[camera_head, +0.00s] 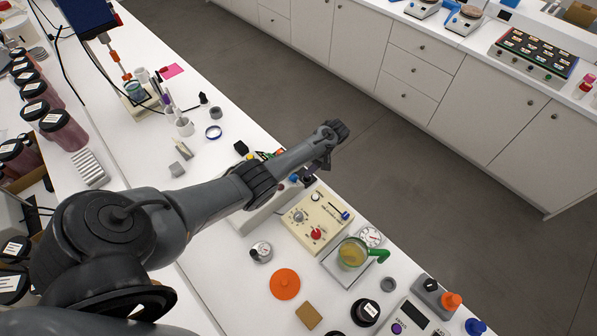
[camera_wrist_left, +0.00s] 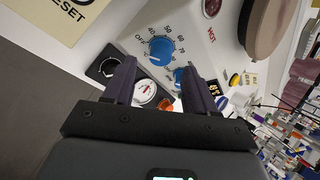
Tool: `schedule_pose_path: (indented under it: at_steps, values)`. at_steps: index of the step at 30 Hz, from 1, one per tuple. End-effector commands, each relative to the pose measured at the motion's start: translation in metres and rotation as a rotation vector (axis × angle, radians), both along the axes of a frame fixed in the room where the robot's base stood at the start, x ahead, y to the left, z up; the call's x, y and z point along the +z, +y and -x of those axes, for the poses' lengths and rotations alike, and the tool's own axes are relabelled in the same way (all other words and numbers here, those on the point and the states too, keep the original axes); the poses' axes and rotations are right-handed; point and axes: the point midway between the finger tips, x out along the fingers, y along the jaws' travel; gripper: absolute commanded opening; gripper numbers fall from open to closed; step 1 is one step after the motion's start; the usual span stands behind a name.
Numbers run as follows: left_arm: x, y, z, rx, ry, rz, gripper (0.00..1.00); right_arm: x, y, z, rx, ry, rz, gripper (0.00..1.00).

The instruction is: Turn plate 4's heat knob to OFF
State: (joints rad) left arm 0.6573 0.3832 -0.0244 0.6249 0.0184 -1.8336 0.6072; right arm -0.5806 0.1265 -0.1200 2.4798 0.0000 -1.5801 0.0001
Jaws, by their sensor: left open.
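In the left wrist view a white hotplate panel (camera_wrist_left: 190,28) carries a blue knob (camera_wrist_left: 160,48) with a printed scale, OFF at one end. A second blue knob (camera_wrist_left: 183,78) shows lower, partly hidden by one finger of my left gripper (camera_wrist_left: 158,68). The jaws are open and empty, with the first blue knob just beyond the gap; I see no contact. No plate number is readable, so I cannot tell which knob is plate 4's. In the head view my left gripper (camera_head: 319,168) hangs over the bench's aisle edge, near the partly hidden hotplate (camera_head: 262,213).
A cream box (camera_head: 318,218) with a red knob stands close by. In the wrist view a red HOT light (camera_wrist_left: 212,8), a brown top plate (camera_wrist_left: 268,25), a black knob (camera_wrist_left: 108,66) and a round gauge (camera_wrist_left: 144,90) are near. The aisle floor (camera_head: 400,165) is clear.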

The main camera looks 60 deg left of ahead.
Motion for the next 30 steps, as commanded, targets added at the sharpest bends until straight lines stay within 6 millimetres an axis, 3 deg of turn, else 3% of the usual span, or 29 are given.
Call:
schedule_pose_path:
  at_steps: [6,15,30]
  values:
    - [0.032,-0.006,-0.023,-0.002,-0.005,0.0,0.56,-0.007,0.0,0.0,0.0,0.0,0.0,0.43]
    - [0.058,-0.01,-0.039,-0.001,-0.001,0.0,0.56,-0.012,0.001,0.0,-0.004,0.0,-0.005,0.43]
    - [0.062,-0.011,-0.041,-0.001,0.0,0.001,0.56,-0.012,0.002,0.0,-0.006,-0.001,-0.01,0.43]
